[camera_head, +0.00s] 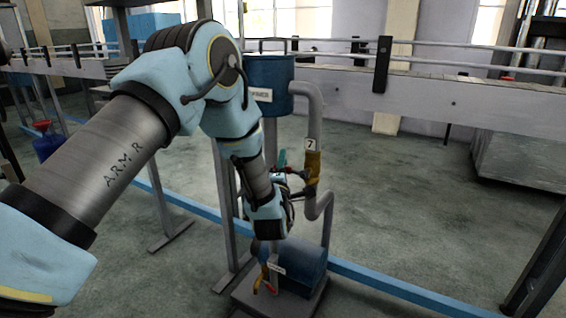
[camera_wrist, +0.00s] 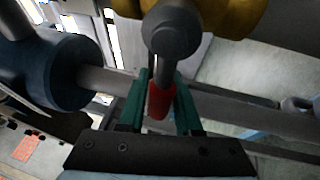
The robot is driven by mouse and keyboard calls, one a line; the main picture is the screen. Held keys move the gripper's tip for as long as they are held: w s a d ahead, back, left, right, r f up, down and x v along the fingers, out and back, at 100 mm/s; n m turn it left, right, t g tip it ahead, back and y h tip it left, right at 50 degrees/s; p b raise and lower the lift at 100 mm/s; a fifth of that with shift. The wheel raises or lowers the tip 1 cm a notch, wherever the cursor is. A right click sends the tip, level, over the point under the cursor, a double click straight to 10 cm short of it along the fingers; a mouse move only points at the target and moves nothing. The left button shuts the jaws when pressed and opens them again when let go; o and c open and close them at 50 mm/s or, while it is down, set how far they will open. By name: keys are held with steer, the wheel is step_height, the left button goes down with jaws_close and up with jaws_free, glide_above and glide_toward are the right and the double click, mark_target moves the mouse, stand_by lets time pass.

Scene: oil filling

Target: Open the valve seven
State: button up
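Valve seven is the brass-coloured valve (camera_head: 313,166) on the grey pipe, under a white label "7" (camera_head: 311,143). Its red handle (camera_wrist: 160,101) shows in the wrist view, joined to a round grey stem end below the yellow body (camera_wrist: 225,14). My gripper (camera_head: 283,160) is at the left side of the valve in the head view. In the wrist view its green fingers (camera_wrist: 162,82) stand on either side of the red handle. The fingers look open around it, with a narrow gap at the right; contact on the left is unclear.
A blue tank (camera_head: 270,84) stands above the pipe, and a blue cylinder (camera_head: 300,268) sits on a base below. Another valve with a red handle (camera_head: 269,288) is near the base. A blue floor rail (camera_head: 400,290) crosses the front. A grey beam (camera_head: 450,90) runs behind.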

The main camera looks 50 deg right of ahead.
jaws_close()
stand_by(1.0)
